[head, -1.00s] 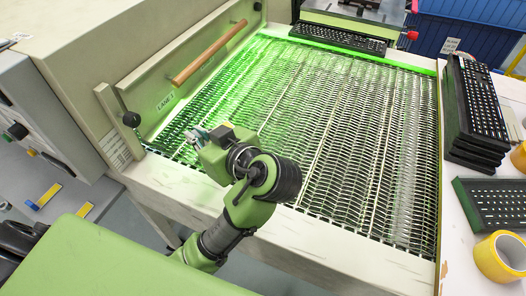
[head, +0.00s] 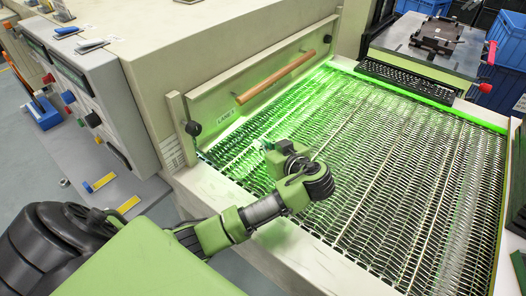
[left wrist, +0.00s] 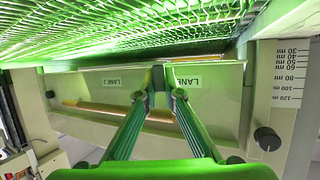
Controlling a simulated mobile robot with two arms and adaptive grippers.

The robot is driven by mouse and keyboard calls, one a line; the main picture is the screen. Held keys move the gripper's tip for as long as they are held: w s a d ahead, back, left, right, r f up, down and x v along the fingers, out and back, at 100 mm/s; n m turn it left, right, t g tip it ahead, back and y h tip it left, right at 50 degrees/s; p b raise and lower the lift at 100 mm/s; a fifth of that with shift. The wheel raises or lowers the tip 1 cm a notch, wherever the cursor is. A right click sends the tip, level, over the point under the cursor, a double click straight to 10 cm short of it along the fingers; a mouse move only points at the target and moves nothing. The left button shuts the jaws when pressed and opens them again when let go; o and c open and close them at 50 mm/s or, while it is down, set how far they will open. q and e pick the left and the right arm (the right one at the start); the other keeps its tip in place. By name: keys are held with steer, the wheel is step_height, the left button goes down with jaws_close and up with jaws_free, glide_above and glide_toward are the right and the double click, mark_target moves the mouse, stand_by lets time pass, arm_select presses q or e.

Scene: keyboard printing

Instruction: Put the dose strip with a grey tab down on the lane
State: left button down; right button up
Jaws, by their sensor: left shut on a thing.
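My left gripper (head: 264,146) is over the near left part of the mesh belt (head: 400,170), which is split into lanes by pale lines and lit green near the machine opening. In the left wrist view, my left gripper (left wrist: 162,92) has its fingers close together on a small dark grey piece (left wrist: 158,77), which looks like the grey tab of the dose strip. The rest of the strip is hidden. I cannot tell whether it touches the belt. A lane label (head: 225,115) is on the machine front; two upside-down labels show in the wrist view. My right gripper is not in view.
A wooden rod (head: 275,77) crosses the machine front above the opening. Two yellow strips, one (head: 100,182) with a blue end, lie on the left ledge. A black keyboard (head: 405,83) lies beyond the belt. Most of the belt is bare.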

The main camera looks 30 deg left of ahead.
arm_select(q)
step_height(320, 180, down, 3)
stand_by(0.3)
steer(key=shift+s+f+b, duration=0.1)
steer(key=shift+f+b, duration=0.2)
steer(key=shift+f, duration=0.35)
steer(key=c, duration=2.2)
jaws_free()
steer(key=shift+f, duration=0.1)
